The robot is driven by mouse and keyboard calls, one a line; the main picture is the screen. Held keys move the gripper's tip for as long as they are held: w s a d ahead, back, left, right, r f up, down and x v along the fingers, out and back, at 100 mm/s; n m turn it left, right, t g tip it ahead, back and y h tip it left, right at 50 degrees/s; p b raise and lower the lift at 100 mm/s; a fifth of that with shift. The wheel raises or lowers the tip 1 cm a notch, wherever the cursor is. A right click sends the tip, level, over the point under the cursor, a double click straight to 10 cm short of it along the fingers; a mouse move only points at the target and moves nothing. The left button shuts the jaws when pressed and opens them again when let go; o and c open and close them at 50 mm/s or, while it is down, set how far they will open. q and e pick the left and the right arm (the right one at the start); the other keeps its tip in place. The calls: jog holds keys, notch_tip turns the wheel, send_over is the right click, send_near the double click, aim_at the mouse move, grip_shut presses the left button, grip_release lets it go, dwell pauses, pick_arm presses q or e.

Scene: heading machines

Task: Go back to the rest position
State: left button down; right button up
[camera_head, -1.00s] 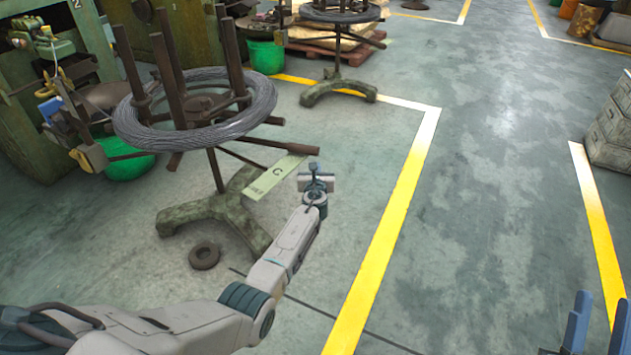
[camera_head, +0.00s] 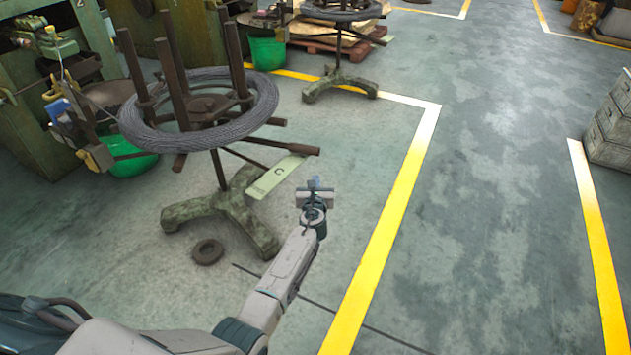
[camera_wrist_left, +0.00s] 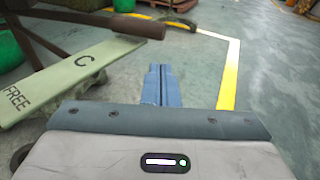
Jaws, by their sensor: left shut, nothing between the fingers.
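My left gripper (camera_head: 315,184) is out in front of me over open floor, to the right of the wire stand. In the left wrist view its blue fingers (camera_wrist_left: 161,86) are together with nothing between them. The right gripper is not in view.
A wire coil (camera_head: 250,118) rests on a spindle stand (camera_head: 225,205) at the left. A ring (camera_head: 207,252) lies on the floor. Grey crates (camera_head: 610,135) stand far right. Floor between yellow lines (camera_head: 395,205) is clear.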

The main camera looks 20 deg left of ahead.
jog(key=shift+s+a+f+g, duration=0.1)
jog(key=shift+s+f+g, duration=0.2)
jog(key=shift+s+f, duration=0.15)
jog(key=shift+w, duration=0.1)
